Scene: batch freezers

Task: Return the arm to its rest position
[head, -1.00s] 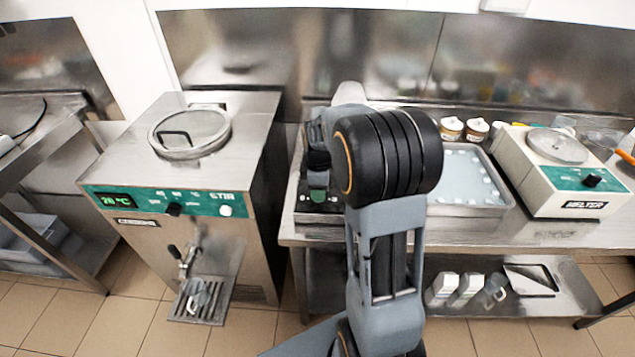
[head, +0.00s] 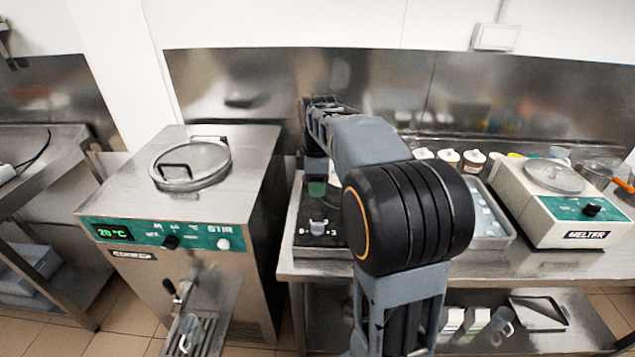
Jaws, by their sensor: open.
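My arm rises from the bottom of the head view, bends at a large black elbow joint, and its grey forearm runs away from me to the back left. My gripper (head: 317,186) hangs at the far end, small and partly dark, with a green part at its tip. It is open and appears above the back of a black hot plate (head: 322,241) with a grey knob. I see nothing held. The elbow and forearm hide part of the bench behind them.
A batch freezer (head: 165,190) with a round glass lid (head: 191,160) stands left. On the steel bench (head: 510,265) at right are a tray (head: 494,240), several small jars (head: 449,158) and a melter (head: 570,208). A steel wall closes the back.

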